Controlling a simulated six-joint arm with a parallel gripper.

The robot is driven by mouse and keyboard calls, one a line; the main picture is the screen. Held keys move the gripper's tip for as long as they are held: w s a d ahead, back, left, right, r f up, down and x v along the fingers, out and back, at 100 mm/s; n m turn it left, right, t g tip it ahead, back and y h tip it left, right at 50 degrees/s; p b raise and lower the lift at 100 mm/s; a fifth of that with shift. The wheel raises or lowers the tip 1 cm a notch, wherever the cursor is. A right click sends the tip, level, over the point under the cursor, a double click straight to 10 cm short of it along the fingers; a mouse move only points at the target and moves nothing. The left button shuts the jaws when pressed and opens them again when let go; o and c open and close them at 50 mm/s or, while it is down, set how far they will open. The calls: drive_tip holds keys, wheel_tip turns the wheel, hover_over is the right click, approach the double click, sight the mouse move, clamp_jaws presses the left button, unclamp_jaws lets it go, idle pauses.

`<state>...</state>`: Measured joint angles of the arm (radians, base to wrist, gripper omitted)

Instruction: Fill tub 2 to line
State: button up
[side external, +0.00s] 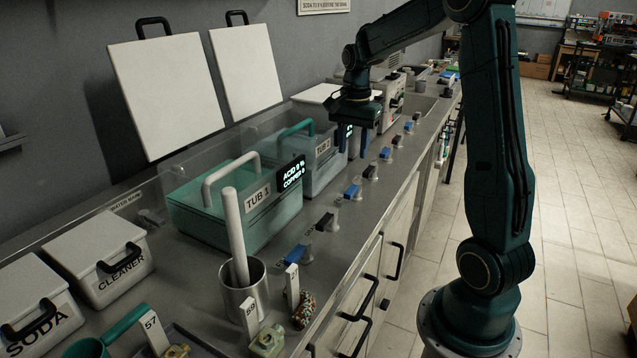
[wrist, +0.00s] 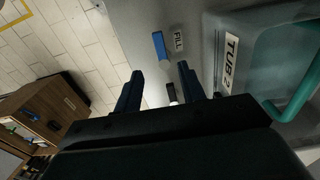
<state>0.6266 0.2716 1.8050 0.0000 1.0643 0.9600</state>
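Tub 2 (side external: 325,172) is a translucent grey-blue tub with a teal handle, behind tub 1 on the bench. Its front label (wrist: 231,62) and teal handle (wrist: 287,100) show in the wrist view. I cannot tell its liquid level or see its line. A blue lever (wrist: 159,46) lies beside a FILL label (wrist: 179,41) on the ledge before tub 2. A black lever (wrist: 172,92) is partly visible between my fingers, farther down. My gripper (side external: 362,143) points down above the ledge by tub 2. Its fingers are apart and empty in the wrist view (wrist: 162,80).
Tub 1 (side external: 225,225) is greenish, with a grey handle. A display (side external: 291,173) reads acid 9 %, copper 0. Several blue and black levers line the front ledge. A metal beaker (side external: 243,287), cleaner box (side external: 105,265) and soda box (side external: 35,310) stand nearer. White panels lean on the wall.

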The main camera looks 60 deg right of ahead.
drive_tip(key=shift+r, duration=1.4)
drive_tip(key=s+a+r+n+t, duration=0.1)
drive_tip(key=s+a+r+n, duration=0.15)
drive_tip(key=a, duration=0.25)
drive_tip(key=s+a+r+n+t+h, duration=0.1)
drive_tip(key=a+n, duration=0.2)
drive_tip(key=a, duration=0.2)
drive_tip(key=s+a+r+n+t, duration=0.1)
drive_tip(key=s+a+r+n, duration=0.15)
drive_tip(key=a, duration=0.25)
drive_tip(key=s+a+f+n+t+y, duration=0.1)
drive_tip(key=s+a+f+n+t, duration=0.1)
drive_tip(key=s+a+n, duration=0.7)
drive_tip(key=shift+s+a+f+n+t, duration=0.15)
drive_tip(key=shift+s+n+t, duration=0.2)
drive_tip(key=shift+n, duration=0.25)
